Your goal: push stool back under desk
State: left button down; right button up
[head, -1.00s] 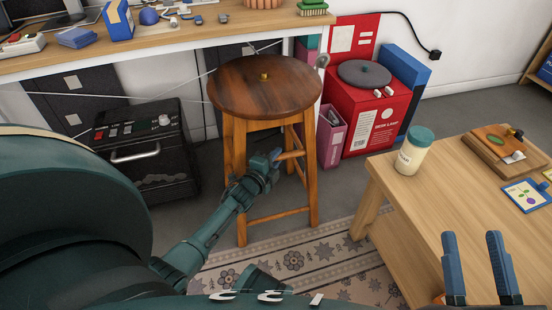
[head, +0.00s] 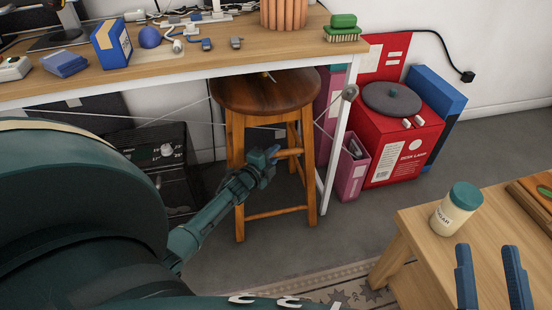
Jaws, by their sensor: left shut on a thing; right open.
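The wooden stool (head: 266,92) stands upright on the floor, with the rear part of its round dark seat under the front edge of the desk (head: 190,65). A small brass-coloured thing on the seat is partly hidden by the desk edge. My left gripper (head: 279,153) is at the stool's front, below the seat, shut on a wooden rung of the stool. My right gripper (head: 492,275) is open and empty at the lower right, in front of the low wooden table.
A black appliance (head: 160,160) stands under the desk, left of the stool. A white desk leg (head: 338,150), pink binders (head: 350,170) and a red box (head: 400,135) are to the right. A low table (head: 415,235) bears a jar (head: 456,209). A patterned rug lies in front.

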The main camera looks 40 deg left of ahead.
pick_arm(q)
jog(key=shift+w+a, duration=0.15)
jog(key=shift+a, duration=0.05)
jog(key=c, duration=1.3)
grip_release()
jog(key=shift+d, duration=0.1)
pick_arm(e)
jog(key=shift+r, duration=0.35)
pick_arm(q)
jog(key=shift+s, duration=0.2)
pick_arm(e)
jog(key=shift+w, duration=0.1)
pick_arm(q)
jog(key=shift+s+r+p, duration=0.15)
jog(key=shift+s+p, duration=0.2)
jog(key=s+r+p, duration=0.1)
jog(key=s+p, duration=0.3)
jog(key=s, duration=0.8)
jog(key=shift+d+r+p, duration=0.3)
jog(key=shift+d, duration=0.15)
pick_arm(e)
jog(key=shift+s+d+f+g+h, duration=0.15)
jog(key=shift+s+f+g+h, duration=0.05)
jog(key=shift+f+h, duration=0.2)
jog(key=shift+s+d+f+g+h, duration=0.15)
jog(key=shift+f+g+h, duration=0.05)
jog(key=shift+f+h, duration=0.2)
pick_arm(q)
jog(key=shift+s, duration=0.15)
